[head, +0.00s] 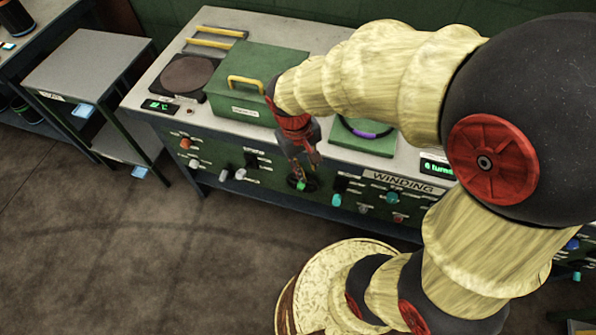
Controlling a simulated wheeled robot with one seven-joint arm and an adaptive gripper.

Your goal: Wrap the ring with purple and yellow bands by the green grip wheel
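A ring with a purple band (370,132) lies on a green pad on the bench top, partly hidden behind my arm. I cannot make out a yellow band on it. A small green wheel or knob (300,185) sits on a dark round mount on the bench's front panel. My gripper (304,172) points down in front of the panel, its fingertips at or just above this green piece. I cannot tell whether they touch it or how far apart they are.
The panel carries a "WINDING" label (404,182), a turns display (437,168), a teal knob (392,198) and several other controls. A green lidded box (255,75) with a yellow handle and a dark round plate (187,75) stand left. A grey side table (88,65) is farther left. Floor is open in front.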

